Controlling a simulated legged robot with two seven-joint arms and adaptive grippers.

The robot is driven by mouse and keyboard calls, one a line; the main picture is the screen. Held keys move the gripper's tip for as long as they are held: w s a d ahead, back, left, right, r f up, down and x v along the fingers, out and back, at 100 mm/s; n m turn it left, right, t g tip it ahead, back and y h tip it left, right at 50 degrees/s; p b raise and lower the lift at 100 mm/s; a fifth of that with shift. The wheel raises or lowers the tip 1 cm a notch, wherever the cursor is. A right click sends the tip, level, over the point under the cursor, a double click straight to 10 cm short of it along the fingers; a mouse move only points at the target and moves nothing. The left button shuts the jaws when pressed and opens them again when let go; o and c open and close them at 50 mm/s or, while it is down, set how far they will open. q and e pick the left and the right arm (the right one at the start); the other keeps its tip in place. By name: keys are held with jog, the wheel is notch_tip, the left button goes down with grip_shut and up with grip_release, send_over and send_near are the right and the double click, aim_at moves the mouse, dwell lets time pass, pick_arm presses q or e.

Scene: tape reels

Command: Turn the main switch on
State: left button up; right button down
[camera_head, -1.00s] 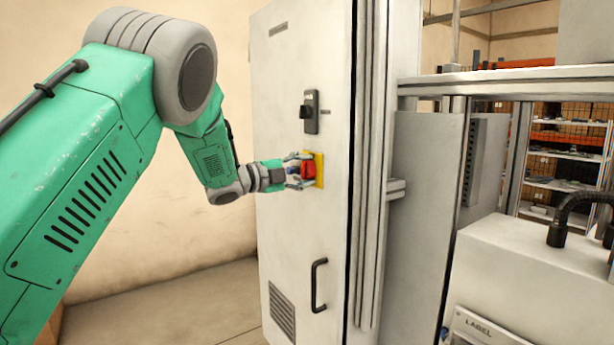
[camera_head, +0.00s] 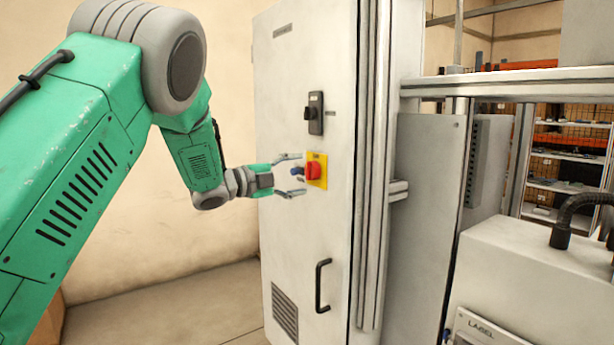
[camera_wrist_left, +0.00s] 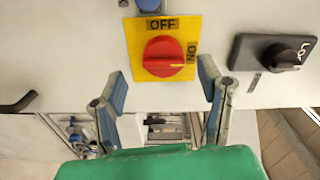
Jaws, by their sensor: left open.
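The main switch is a red rotary knob (camera_head: 312,172) on a yellow plate (camera_head: 321,160) on the cabinet door. In the left wrist view the red knob (camera_wrist_left: 163,57) has its pale pointer line toward the ON label (camera_wrist_left: 192,53), which is at the right of the plate. The OFF label (camera_wrist_left: 163,25) is at the top. My left gripper (camera_head: 291,175) is open and empty, just left of the knob and apart from it. Its spread fingers (camera_wrist_left: 162,78) also show in the wrist view, below the knob. My right gripper is out of view.
A black lock-like switch (camera_head: 314,113) sits above the plate on the tall cabinet (camera_head: 300,235). A black door handle (camera_head: 321,286) is lower down. Free space lies left of the cabinet.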

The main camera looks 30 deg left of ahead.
pick_arm(q)
jog(key=v, duration=0.9)
jog(key=shift+w, duration=0.15)
jog(key=s+d+f+n+g+y, duration=0.2)
jog(key=d+f+n, duration=0.15)
jog(key=f, duration=0.65)
jog(key=s+d+f+n+g+y, duration=0.15)
jog(key=f+n, duration=0.25)
jog(key=f, duration=0.6)
jog(key=s+d+f+n+g+y, duration=0.15)
jog(key=d+f+n, duration=0.25)
jog(key=f, duration=0.6)
jog(key=s+d+f+n+g+y, duration=0.2)
jog(key=s+d+f+n+g, duration=0.25)
jog(key=s+f, duration=0.85)
jog(key=s+d+f+n+g, duration=0.2)
jog(key=s+d+f+g, duration=0.1)
jog(key=s, duration=0.6)
jog(key=s+d+f+n+g, duration=0.1)
jog(key=s+d+f+g, duration=0.2)
jog(key=s, duration=0.7)
jog(key=shift+s+f+n, duration=0.15)
jog(key=shift+f+n, duration=0.25)
jog(key=shift+f, duration=0.05)
jog(key=shift+g, duration=0.25)
